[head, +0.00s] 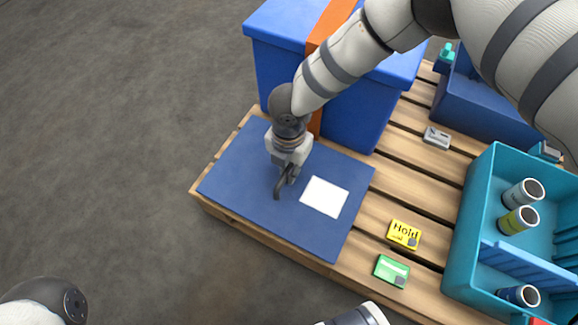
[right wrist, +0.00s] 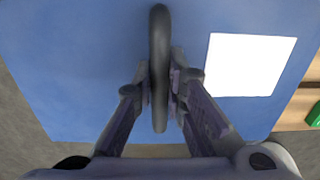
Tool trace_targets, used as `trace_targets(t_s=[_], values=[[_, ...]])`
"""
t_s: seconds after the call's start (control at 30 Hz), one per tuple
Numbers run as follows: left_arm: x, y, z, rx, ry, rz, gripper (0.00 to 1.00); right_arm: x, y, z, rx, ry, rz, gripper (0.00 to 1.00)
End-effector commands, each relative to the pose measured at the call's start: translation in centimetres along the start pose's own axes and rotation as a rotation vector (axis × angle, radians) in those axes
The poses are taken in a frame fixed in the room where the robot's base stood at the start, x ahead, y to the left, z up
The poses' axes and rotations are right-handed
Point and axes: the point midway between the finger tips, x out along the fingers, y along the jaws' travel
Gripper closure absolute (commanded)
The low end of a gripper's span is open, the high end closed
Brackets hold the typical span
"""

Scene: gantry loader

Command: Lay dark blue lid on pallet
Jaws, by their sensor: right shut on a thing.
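The dark blue lid (head: 240,185) is a flat panel with a white square label (head: 325,197) and a dark bar handle (head: 279,188). It lies flat over the front left corner of the wooden pallet (head: 400,180), or just above it; I cannot tell whether it touches. My right gripper (head: 284,184) is shut on the lid's handle, which also shows between its fingers in the right wrist view (right wrist: 159,70). Part of my left arm shows at the lower left; its gripper is out of view.
A blue box (head: 340,110) with an orange strap stands behind the lid. A teal crate (head: 467,220) with several cans is at the right. A yellow "Hold" card (head: 404,234) and a green card (head: 392,271) lie on the slats right of the lid. Floor at left is clear.

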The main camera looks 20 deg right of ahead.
Motion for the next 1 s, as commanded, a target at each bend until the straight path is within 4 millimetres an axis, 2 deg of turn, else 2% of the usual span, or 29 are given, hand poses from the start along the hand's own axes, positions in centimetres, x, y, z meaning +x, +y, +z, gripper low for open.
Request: trace_targets(t_s=[0.57, 0.93, 0.97, 1.0], values=[[-0.2, 0.0, 0.2, 0.0, 0.003, 0.0, 0.39, 0.0, 0.1, 0.0, 0.0, 0.0, 0.001, 1.0], [-0.1, 0.0, 0.1, 0.0, 0.002, 0.0, 0.39, 1.0, 0.1, 0.0, 0.0, 0.0, 0.001, 1.0], [-0.1, 0.0, 0.1, 0.0, 0.002, 0.0, 0.39, 0.9, 0.1, 0.0, 0.0, 0.0, 0.001, 0.81], [-0.1, 0.0, 0.1, 0.0, 0.002, 0.0, 0.39, 0.9, 0.1, 0.0, 0.0, 0.0, 0.001, 0.72]])
